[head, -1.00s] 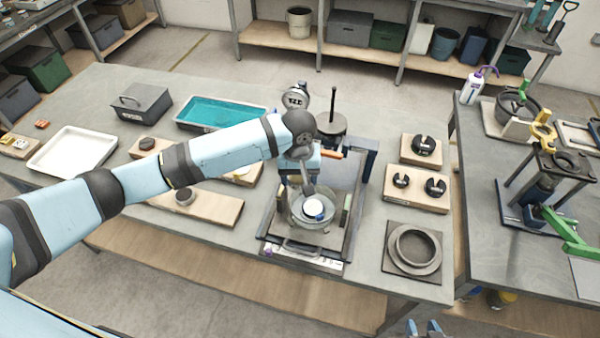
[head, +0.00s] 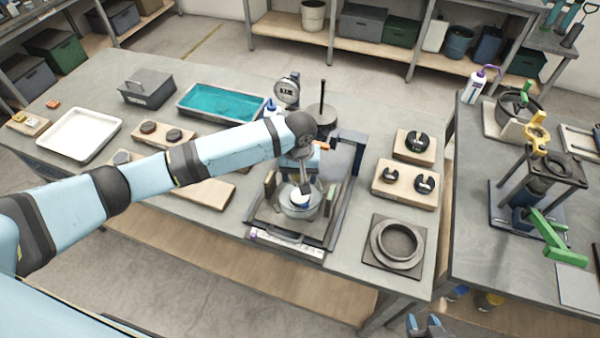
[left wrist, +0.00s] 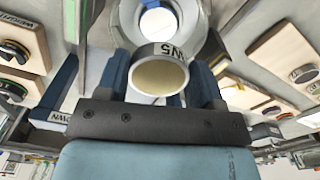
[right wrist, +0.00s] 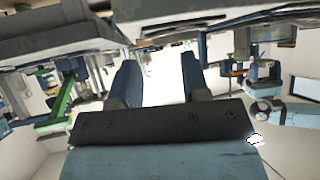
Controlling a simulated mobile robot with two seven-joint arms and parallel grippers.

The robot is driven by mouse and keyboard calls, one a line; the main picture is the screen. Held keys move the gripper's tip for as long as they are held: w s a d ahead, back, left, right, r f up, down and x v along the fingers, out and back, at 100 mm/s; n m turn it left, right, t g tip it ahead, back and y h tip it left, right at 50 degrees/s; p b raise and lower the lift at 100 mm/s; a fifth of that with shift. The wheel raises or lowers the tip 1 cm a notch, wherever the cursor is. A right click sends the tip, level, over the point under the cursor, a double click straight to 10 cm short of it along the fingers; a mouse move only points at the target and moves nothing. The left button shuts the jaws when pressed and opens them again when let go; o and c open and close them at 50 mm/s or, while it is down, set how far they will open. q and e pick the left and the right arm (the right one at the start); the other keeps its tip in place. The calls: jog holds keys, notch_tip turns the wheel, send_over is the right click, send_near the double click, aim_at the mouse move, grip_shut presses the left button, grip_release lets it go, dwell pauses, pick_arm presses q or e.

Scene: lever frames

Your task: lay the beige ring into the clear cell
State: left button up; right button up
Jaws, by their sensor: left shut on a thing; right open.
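My left gripper (head: 304,184) is shut on the beige ring (left wrist: 159,76), a short, wide tube with a dark "N5" mark and a beige inside. The ring sits between the blue fingertips (left wrist: 160,82) in the left wrist view. The clear cell (head: 286,208) is a round see-through dish on the press-like stand, directly by the fingertips. Its rim (left wrist: 124,18) shows beyond the ring in the left wrist view, with a bright disc inside. I cannot tell whether ring and cell touch. My right gripper (head: 425,325) is open and empty at the bottom edge, away from the stand.
A dial gauge (head: 286,92) and a dark rod rise behind the stand. Wooden boards with dark weights (head: 405,185) and a square plate with a grey ring (head: 393,268) lie to the right. A teal tray (head: 225,101) and white tray (head: 78,136) stand left.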

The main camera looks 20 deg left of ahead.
aim_at(300, 198)
pick_arm(q)
jog(key=shift+f+b, duration=0.4)
jog(key=shift+f, duration=0.6)
jog(key=shift+f+b, duration=0.5)
jog(key=shift+b, duration=0.4)
jog(key=shift+f+b, duration=0.5)
jog(key=shift+b, duration=0.15)
jog(key=shift+f, duration=2)
jog(key=shift+d+p, duration=0.1)
jog(key=shift+p, duration=0.45)
